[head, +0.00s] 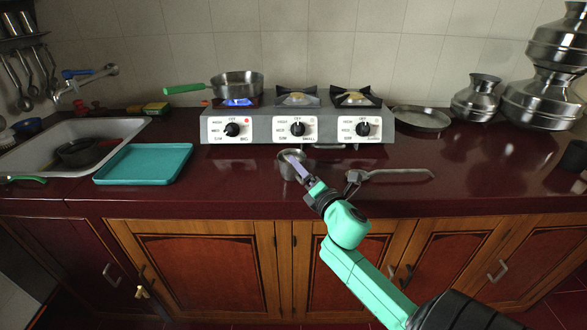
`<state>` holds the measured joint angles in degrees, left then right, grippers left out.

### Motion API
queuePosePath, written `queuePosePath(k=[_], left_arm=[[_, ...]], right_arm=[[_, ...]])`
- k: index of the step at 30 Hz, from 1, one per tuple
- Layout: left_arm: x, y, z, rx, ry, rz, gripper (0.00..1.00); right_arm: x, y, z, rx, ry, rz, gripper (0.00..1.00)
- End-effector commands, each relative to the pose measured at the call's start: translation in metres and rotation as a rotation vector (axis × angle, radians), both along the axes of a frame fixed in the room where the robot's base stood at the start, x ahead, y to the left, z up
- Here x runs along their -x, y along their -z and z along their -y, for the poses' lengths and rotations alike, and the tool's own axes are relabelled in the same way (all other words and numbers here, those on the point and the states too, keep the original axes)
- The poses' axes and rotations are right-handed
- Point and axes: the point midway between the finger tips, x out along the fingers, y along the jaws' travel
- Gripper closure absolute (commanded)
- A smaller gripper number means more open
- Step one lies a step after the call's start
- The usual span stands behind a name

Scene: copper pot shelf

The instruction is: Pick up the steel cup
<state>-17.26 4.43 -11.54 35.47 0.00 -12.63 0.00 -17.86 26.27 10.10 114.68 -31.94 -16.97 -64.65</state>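The steel cup (287,171) stands upright on the dark red counter, just in front of the stove's middle burner section. My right gripper (296,166) reaches in from the lower right. Its fingers are at the cup's rim and overlap the cup's right side in the picture. I cannot tell whether they touch or straddle the wall, or how far apart they are. The fingers hide part of the cup. My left gripper is not in view.
A three-burner stove (385,128) stands behind the cup, with a green-handled pan (238,84) over a blue flame. Metal tongs (390,174) lie to the right. A teal tray (143,164) and sink (55,135) are left. Steel pots (476,101) stand right.

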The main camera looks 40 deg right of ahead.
Motion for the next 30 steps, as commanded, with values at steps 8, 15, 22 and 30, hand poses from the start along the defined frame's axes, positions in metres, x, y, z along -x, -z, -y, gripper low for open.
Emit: queuePosePath(k=[8, 15, 22, 30], left_arm=[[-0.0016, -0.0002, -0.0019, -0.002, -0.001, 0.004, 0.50], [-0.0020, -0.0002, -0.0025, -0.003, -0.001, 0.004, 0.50], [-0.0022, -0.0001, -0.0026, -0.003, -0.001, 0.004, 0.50], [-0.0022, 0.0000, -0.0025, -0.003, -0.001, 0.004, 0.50]], right_arm=[[0.0004, 0.0007, 0.0001, 0.000, 0.001, -0.001, 1.00], [0.0006, 0.0025, 0.0001, -0.003, 0.001, -0.005, 1.00], [0.0008, 0.0040, 0.0001, -0.005, 0.002, -0.007, 1.00], [0.0009, 0.0057, 0.0001, -0.006, 0.001, -0.010, 1.00]])
